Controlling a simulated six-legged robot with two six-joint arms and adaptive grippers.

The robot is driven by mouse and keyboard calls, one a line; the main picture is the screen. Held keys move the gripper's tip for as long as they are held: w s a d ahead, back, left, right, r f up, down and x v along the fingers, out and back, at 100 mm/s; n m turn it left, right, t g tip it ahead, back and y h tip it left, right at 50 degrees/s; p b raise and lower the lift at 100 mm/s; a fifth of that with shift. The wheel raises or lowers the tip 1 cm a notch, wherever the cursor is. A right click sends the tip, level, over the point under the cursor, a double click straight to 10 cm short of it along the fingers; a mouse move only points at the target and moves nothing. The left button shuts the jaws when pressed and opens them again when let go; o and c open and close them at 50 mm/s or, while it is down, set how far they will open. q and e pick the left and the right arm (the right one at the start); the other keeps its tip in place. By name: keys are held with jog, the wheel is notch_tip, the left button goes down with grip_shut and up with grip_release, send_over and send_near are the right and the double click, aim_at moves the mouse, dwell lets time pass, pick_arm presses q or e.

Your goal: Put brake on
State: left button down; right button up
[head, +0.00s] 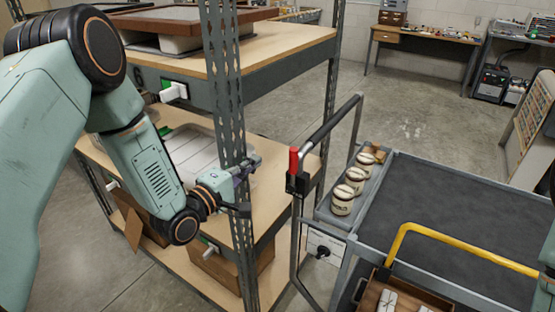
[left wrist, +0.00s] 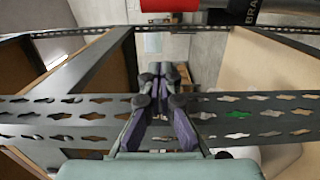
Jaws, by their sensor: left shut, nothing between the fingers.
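The brake lever with its red grip (head: 294,162) stands upright at the near left corner of the cart, by the push handle. In the left wrist view a red part (left wrist: 170,5) shows at the top edge, beside a dark part with cut-off lettering "BRA" (left wrist: 250,10). My left gripper (head: 246,172) is at the perforated shelf post, left of the lever and apart from it. In the left wrist view its fingers (left wrist: 165,72) are together with nothing between them. My right gripper is out of view; only a piece of my right arm shows at the right edge.
The perforated post (head: 222,75) and shelf boards (head: 285,45) crowd my left arm. The cart (head: 420,200) has a dark bare top, several labelled tins (head: 342,200) in a side tray, and a yellow bar (head: 460,250) in front. Open floor (head: 400,110) lies behind.

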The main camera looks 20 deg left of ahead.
aim_at(293, 169)
pick_arm(q)
jog(key=w+d, duration=0.3)
jog(key=d, duration=0.2)
jog(key=shift+w+d+p, duration=0.15)
jog(key=shift+w+p, duration=0.25)
jog(key=shift+p, duration=0.05)
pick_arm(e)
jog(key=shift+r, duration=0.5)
